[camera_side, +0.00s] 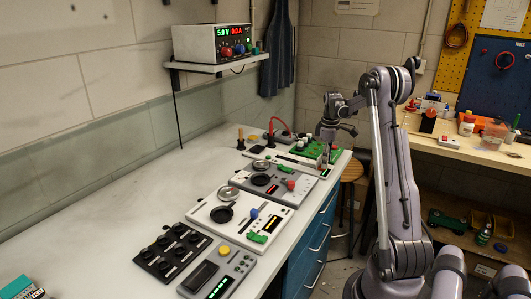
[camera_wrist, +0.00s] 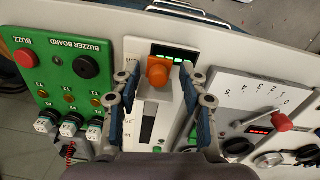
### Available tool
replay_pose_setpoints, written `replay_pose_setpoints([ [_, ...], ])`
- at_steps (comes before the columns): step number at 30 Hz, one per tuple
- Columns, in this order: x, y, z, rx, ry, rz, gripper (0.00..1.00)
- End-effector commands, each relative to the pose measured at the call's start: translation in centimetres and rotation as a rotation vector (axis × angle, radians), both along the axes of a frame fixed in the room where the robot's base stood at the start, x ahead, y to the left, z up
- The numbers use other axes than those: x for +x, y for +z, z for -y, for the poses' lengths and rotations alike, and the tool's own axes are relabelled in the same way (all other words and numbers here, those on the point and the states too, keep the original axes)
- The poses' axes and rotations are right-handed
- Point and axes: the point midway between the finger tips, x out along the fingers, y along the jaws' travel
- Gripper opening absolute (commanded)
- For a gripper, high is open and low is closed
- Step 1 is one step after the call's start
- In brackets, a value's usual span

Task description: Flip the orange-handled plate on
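My gripper (camera_wrist: 160,76) is open, with one blue-padded finger on each side of the handle and plate. Gaps show between the fingers and the handle, so it holds nothing. In the side view, my gripper (camera_side: 327,155) points down low over the far end of the bench. There it hides the handle and plate.
A green buzzer board (camera_wrist: 68,75) lies left of the white board in the wrist view. A dial panel with a red-knobbed lever (camera_wrist: 282,123) lies to the right. A lit green bar display (camera_wrist: 172,56) sits beyond the handle.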

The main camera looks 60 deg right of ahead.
Motion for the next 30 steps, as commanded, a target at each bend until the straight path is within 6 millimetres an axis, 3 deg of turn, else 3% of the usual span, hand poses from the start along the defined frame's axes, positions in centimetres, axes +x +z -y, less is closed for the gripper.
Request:
replay_pose_setpoints([
  [10, 0.2, 1.3, 0.0, -0.002, 0.001, 0.002, 0.43],
  [21, 0.1, 8.3, -0.2, -0.001, 0.001, 0.001, 0.43],
  [30, 0.0, 11.6, -0.4, -0.001, 0.000, 0.001, 0.43],
])
